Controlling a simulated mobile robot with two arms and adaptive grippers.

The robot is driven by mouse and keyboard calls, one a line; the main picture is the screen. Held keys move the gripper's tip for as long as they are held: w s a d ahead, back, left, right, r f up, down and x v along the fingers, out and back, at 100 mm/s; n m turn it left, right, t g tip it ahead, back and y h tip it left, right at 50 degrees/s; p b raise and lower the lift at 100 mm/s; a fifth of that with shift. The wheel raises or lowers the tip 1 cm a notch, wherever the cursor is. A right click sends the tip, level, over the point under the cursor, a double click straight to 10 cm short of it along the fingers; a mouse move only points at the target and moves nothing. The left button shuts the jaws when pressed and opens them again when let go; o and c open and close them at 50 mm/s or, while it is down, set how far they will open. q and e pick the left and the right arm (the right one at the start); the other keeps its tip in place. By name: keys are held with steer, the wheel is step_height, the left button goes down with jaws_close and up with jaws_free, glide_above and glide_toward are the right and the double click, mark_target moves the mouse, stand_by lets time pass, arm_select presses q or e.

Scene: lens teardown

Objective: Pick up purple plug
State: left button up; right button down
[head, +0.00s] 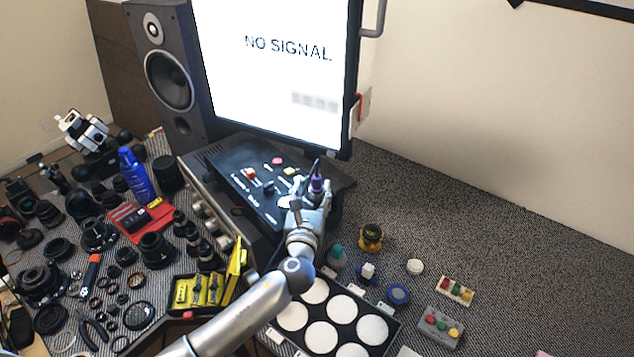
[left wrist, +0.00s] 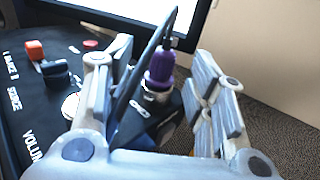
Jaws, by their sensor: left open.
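The purple plug (head: 317,184) stands upright at the right end of the black panel (head: 240,172), below the screen. In the left wrist view the purple plug (left wrist: 161,68) sits on a metal socket (left wrist: 156,95), with a dark cable rising from its top. My left gripper (head: 309,190) is at the plug. In the left wrist view its two fingers (left wrist: 160,98) are apart, one on each side of the plug, with a gap on the right side. The head view hides the socket behind the gripper. My right gripper is in neither view.
The monitor (head: 275,70) stands right behind. A tray of white discs (head: 318,337) lies in front. Lenses and tools crowd the left; the mat (head: 520,240) at right is mostly clear.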

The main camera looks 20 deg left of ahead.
mark_target(317, 180)
arm_select(q)
steer(key=shift+w, duration=0.35)
steer(key=shift+w+r+p, duration=0.2)
steer(key=shift+w+p, duration=0.1)
steer(key=shift+w, duration=0.3)
steer(key=shift+w+r+p, duration=0.15)
steer(key=shift+w+p, duration=0.1)
steer(key=shift+w, duration=0.35)
steer(key=shift+w+a+f, duration=0.15)
steer(key=shift+w, duration=0.85)
steer(key=shift+w+a, duration=0.1)
steer(key=shift+w, duration=0.25)
steer(key=shift+s, duration=0.1)
steer(key=c, duration=0.4)
jaws_close()
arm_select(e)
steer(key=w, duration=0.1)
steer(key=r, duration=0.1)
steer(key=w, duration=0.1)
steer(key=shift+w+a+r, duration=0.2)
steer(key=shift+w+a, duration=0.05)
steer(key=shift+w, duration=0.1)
